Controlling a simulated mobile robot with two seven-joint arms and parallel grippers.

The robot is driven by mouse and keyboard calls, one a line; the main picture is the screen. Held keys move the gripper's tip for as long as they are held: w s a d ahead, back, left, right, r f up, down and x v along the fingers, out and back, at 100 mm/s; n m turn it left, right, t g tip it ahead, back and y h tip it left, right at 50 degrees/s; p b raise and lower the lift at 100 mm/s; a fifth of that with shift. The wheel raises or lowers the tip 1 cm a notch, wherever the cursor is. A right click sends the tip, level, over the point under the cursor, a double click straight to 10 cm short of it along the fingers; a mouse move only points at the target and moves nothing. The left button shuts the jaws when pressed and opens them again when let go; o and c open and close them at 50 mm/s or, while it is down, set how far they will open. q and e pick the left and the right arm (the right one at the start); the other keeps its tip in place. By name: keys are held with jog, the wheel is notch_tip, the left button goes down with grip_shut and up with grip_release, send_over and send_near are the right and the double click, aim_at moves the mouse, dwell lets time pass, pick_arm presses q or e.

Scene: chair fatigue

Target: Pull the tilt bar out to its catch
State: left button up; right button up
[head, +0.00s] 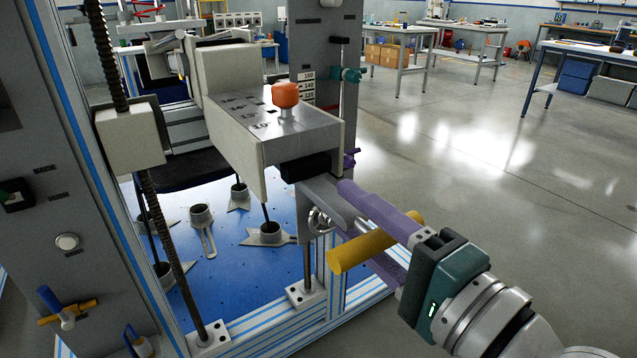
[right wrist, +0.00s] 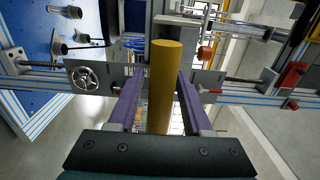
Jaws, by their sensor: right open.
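A thick yellow bar (head: 375,242), which I take to be the tilt bar, sticks out at the front right of the test rig, below the orange knob. It also shows in the right wrist view (right wrist: 164,85), running between the two purple fingers. My right gripper (head: 362,222) is open, with one finger on each side of the bar. In the right wrist view, a gap shows on either side of the bar. One finger is partly hidden behind the bar in the head view. My left gripper is not in view.
A metal box with an orange knob (head: 286,96) overhangs the bar. A handwheel (right wrist: 86,79) sits beside it on a plate. A blue perforated base (head: 225,262) carries several metal fixtures. A yellow and blue handle (head: 66,313) is on the left column. The floor to the right is clear.

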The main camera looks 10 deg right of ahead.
jog(key=v, duration=0.9)
jog(key=shift+s+d, duration=0.1)
jog(key=shift+s, duration=0.2)
jog(key=shift+r+p, duration=0.15)
jog(key=shift+p, duration=0.15)
